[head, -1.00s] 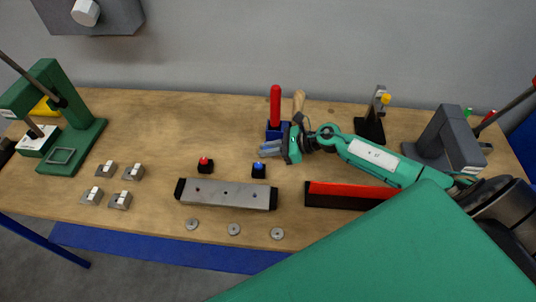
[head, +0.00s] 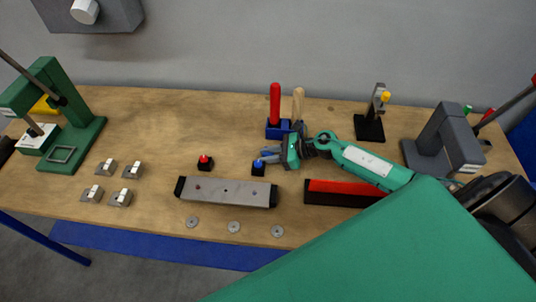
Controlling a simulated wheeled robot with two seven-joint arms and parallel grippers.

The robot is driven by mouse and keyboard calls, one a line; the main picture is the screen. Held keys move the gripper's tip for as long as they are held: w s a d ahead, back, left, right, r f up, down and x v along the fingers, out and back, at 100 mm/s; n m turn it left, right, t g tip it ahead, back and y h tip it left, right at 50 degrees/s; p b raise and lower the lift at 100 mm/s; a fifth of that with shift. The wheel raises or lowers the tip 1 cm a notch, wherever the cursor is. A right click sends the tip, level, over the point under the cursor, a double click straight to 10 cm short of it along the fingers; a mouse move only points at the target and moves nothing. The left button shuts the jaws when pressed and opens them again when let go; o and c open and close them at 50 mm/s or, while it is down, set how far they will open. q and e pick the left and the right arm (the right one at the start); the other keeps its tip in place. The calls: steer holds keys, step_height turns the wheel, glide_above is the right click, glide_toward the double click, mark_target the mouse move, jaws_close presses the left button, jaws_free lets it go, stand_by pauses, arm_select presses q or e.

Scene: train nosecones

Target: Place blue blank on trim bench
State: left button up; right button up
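The blue blank (head: 258,163) is a small blue piece on a small black block on the wooden table, just behind the right end of a grey bar. My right gripper (head: 267,157) is right beside it, its blue-grey fingers pointing left and looking slightly apart. The fingertips partly overlap the blank in the head view, so contact cannot be told. No label marks the trim bench; the long grey bar (head: 240,193) with black ends and small holes lies in front of the blank. My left gripper is not in view.
A red piece on a black block (head: 205,162) stands left of the blank. A blue holder (head: 278,130) with red and wooden handles is behind my gripper. A red-and-black strip (head: 340,193) lies to the right. Green press (head: 70,140) at left, grey machine (head: 440,140) at right.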

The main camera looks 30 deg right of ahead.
steer(key=shift+r, duration=0.1)
steer(key=shift+r, duration=0.1)
steer(key=b+v, duration=0.2)
steer(key=v, duration=0.3)
steer(key=b+v, duration=0.2)
steer(key=v, duration=0.3)
steer(key=shift+s+d, duration=0.25)
steer(key=shift+s+d+r+b, duration=0.3)
steer(key=shift+d, duration=0.2)
